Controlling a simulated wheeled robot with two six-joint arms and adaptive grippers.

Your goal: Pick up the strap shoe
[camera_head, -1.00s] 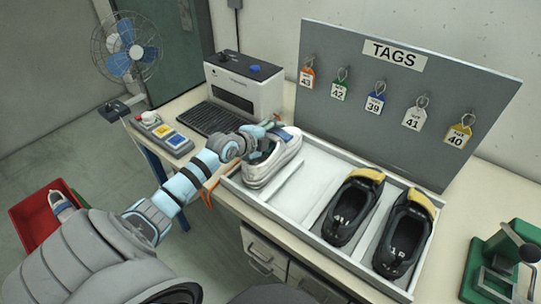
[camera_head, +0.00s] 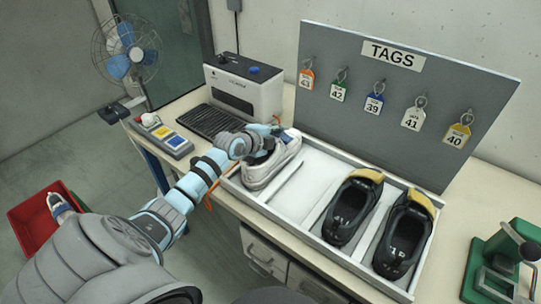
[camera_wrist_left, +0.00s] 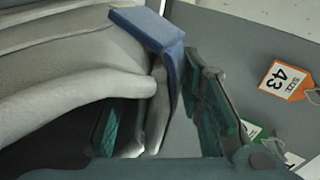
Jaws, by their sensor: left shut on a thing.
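The strap shoe (camera_head: 268,168), pale grey-white with a blue heel tab, is at the left end of the shoe tray (camera_head: 300,232). My left gripper (camera_head: 268,137) is at its heel end in the head view. In the left wrist view, the gripper (camera_wrist_left: 155,115) has one teal finger inside the shoe opening and one outside the heel. It is shut on the heel wall of the shoe (camera_wrist_left: 60,60), by the blue tab (camera_wrist_left: 148,27). I cannot tell whether the sole is clear of the tray. My right gripper is not in view.
Two black shoes with yellow heel tabs (camera_head: 352,208) (camera_head: 405,238) stand in the tray's right part. A tag board (camera_head: 440,95) rises behind. A printer (camera_head: 243,88), keyboard (camera_head: 212,120) and button box (camera_head: 165,137) stand left; a green press (camera_head: 497,268) right.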

